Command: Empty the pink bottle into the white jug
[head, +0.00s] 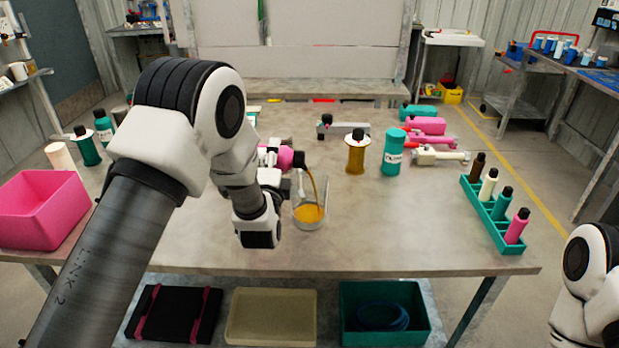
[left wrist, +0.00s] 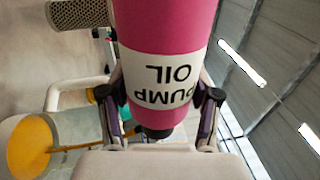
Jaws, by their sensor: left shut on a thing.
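My left gripper (head: 273,157) is shut on the pink bottle (head: 286,158), which is tipped over on its side above the work table (head: 400,235). An amber stream falls from the bottle's dark neck into the white jug (head: 297,221), which stands upright just below and to the right. Amber liquid shows inside the jug. In the left wrist view, the bottle (left wrist: 168,22) lies between the two fingers (left wrist: 160,105), its label reading PUMP OIL. The jug (left wrist: 75,118) shows there at left with its pale handle. My right gripper is out of view; only part of that arm shows.
An amber bottle (head: 355,155) and a teal canister (head: 393,152) stand behind the jug to the right. A green rack (head: 489,222) of several bottles stands at the right edge. A pink bin (head: 38,209) is at the left. The table front, right of the jug, is clear.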

